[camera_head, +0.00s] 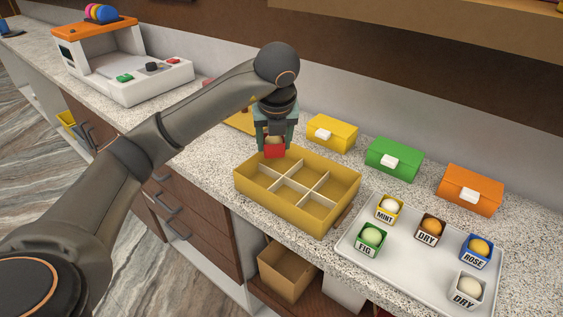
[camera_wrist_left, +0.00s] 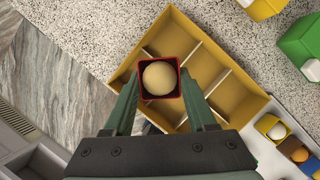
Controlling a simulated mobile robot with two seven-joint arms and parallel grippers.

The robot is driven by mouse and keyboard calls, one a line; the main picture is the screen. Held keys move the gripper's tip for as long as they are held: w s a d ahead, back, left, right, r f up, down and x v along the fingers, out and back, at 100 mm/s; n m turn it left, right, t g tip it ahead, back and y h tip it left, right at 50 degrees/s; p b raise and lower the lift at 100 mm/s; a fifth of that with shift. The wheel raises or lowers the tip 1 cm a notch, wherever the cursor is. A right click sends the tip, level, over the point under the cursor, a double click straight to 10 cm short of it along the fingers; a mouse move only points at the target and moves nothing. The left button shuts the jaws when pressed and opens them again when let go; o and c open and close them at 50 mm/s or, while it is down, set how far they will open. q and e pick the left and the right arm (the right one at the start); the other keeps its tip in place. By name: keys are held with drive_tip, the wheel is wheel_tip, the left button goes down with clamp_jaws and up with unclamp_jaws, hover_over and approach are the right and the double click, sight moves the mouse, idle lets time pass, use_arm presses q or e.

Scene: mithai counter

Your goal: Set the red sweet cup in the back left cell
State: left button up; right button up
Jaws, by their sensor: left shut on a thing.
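The red sweet cup (camera_head: 274,152) holds a round pale sweet. My left gripper (camera_head: 275,143) is shut on it and holds it upright, above the box's back left part in the head view. In the left wrist view the red cup (camera_wrist_left: 161,94) sits between the two fingers (camera_wrist_left: 160,98). The yellow box (camera_head: 336,219) is open on top, with thin pale dividers forming several cells. The cells I can see look empty; the cup and gripper hide part of the back left. The gap between the cup and the cell floor is hard to judge. My right gripper is not in view.
A white tray (camera_head: 377,270) at the right holds several labelled sweet cups. Closed yellow (camera_head: 333,133), green (camera_head: 395,159) and orange (camera_head: 470,190) boxes stand behind. A white and orange machine (camera_head: 125,66) stands at the far left. Speckled counter is free left of the yellow box.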

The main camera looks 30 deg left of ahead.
use_arm(q)
hover_over(281, 166)
drive_tip(key=s, duration=0.1)
drive_tip(key=f, duration=0.4)
drive_tip(key=d+f, duration=0.1)
drive_tip(key=shift+s+f, duration=0.15)
drive_tip(key=shift+f, duration=0.25)
drive_tip(key=shift+a+f+p, duration=0.1)
drive_tip(key=shift+f+p, duration=0.4)
drive_tip(key=shift+f, duration=1.15)
drive_tip(key=shift+f, duration=0.15)
drive_tip(key=o, duration=1.1)
drive_tip(key=v, duration=1.2)
drive_tip(key=shift+b, duration=0.35)
